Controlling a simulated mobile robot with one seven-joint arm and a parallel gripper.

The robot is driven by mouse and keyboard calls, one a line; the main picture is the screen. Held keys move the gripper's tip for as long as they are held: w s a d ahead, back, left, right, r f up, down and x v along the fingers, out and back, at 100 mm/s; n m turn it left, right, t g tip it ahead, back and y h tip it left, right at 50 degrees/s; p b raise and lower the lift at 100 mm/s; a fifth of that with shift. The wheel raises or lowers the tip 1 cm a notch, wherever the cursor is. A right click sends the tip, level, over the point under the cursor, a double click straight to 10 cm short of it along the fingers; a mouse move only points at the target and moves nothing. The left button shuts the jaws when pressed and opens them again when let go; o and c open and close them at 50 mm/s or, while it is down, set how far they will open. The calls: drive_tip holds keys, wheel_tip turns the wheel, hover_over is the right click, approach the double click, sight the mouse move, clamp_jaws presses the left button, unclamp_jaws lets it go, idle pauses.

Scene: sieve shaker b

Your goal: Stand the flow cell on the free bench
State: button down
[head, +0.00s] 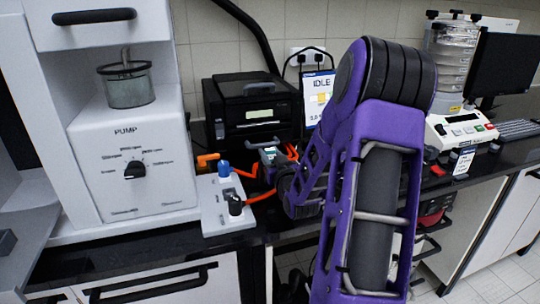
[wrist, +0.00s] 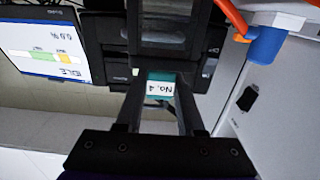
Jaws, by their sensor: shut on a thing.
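My gripper (wrist: 160,108) is shut on a small teal block with a white label reading "No. 4" (wrist: 161,87), which I take to be the flow cell. The label appears upside down in the wrist view. Most of the block is hidden between the fingers. In the head view my gripper (head: 268,156) is in front of the black printer-like machine, just right of the white valve plate. I cannot tell whether the block touches anything below. The dark bench top (head: 160,243) runs along the front.
The white pump unit (head: 127,165) stands left. The valve plate (head: 215,207) carries a blue fitting, a black knob and orange tubes close to my gripper. The black machine (head: 252,108) and an "IDLE" screen (head: 320,92) stand behind. A sieve shaker (head: 455,130) stands at right.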

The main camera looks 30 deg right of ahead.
drive_tip(key=shift+f+b, duration=0.15)
drive_tip(key=shift+b, duration=0.15)
drive_tip(key=c, duration=0.5)
unclamp_jaws()
